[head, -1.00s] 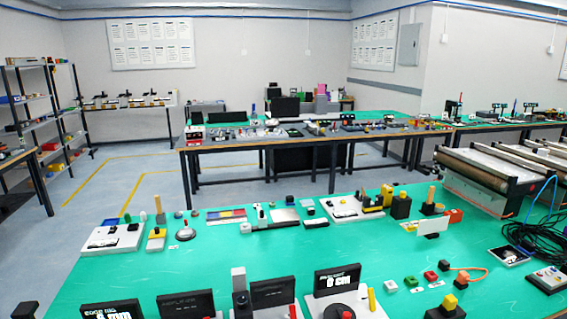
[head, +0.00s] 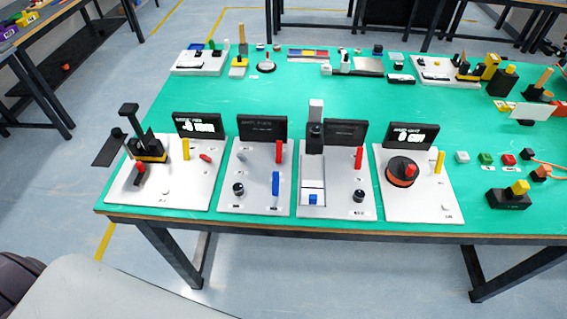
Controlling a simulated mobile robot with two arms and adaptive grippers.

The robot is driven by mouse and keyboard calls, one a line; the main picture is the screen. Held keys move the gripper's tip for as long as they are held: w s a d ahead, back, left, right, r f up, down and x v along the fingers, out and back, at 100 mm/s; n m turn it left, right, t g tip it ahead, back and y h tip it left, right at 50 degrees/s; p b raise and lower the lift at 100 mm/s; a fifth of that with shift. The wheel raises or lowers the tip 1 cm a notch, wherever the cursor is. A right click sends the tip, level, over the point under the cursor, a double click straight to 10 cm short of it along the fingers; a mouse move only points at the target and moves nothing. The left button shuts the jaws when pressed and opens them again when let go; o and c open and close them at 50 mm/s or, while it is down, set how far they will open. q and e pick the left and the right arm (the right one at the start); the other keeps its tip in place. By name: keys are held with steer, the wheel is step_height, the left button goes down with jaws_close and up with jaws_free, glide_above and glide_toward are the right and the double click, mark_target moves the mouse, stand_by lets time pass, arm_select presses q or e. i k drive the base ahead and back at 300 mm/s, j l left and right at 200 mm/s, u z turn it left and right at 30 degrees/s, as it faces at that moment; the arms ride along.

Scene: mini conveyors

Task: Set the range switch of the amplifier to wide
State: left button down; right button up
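Several light panels with black displays stand along the table's near edge; I cannot tell from the lettering which one is the amplifier. The far-left panel (head: 190,191) has a yellow lever (head: 185,149) and red parts. The second panel (head: 256,205) has a dim display (head: 262,128), a red lever (head: 279,151), a blue lever (head: 275,184) and a black knob (head: 238,189). The third panel (head: 340,203) has a red lever (head: 359,158) and a black knob (head: 358,196). The right panel (head: 427,203) has a yellow lever (head: 439,161) and a round black dial (head: 401,171). Neither gripper is in view.
The green table (head: 320,86) carries small devices along its far side, with bare green space between. Coloured buttons (head: 485,158) and a black box with a yellow top (head: 509,198) stand at right. Clear floor lies before the table.

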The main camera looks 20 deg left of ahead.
mark_target(275, 175)
steer(key=j+z, duration=0.15)
steer(key=z, duration=0.3)
steer(key=j+z, duration=0.15)
steer(key=z, duration=0.25)
steer(key=k+j+z, duration=0.1)
steer(key=z, duration=0.35)
steer(key=k+j+z, duration=0.5)
steer(key=k+j, duration=0.45)
steer(key=j, duration=0.15)
